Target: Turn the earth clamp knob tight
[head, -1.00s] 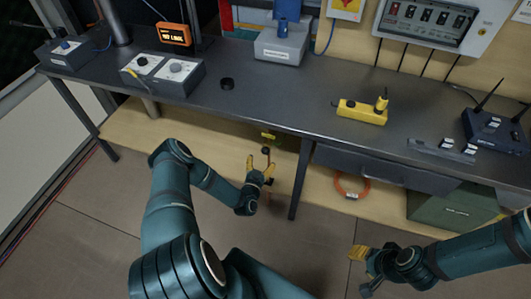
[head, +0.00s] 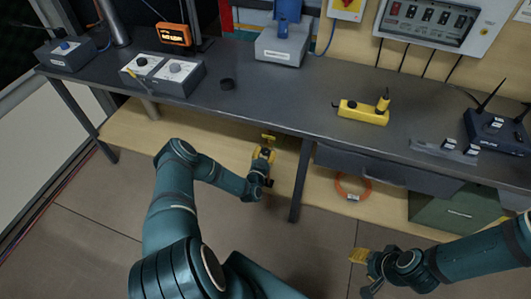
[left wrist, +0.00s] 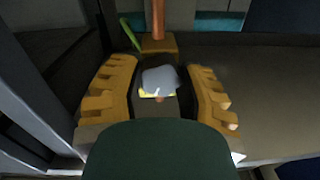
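The earth clamp shows in the left wrist view as a brass-coloured block (left wrist: 159,45) on an upright copper rod (left wrist: 158,17), with a green wire at its left. A grey knob-like piece with a yellow edge (left wrist: 160,79) sits just in front of the block. My left gripper (left wrist: 158,92) has its yellow fingers apart on either side of this piece, with dark gaps between. In the head view the left gripper (head: 263,155) is under the bench front, at the yellow clamp (head: 268,138), and partly hides it. My right gripper (head: 361,270) is low at the right, away from the clamp; its opening is unclear.
The dark bench top (head: 290,100) is above the left gripper. A bench leg (head: 299,180) stands just right of it. A lower wooden shelf (head: 135,135) holds an orange cable coil (head: 352,187) and a green box (head: 455,208). The floor in front is clear.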

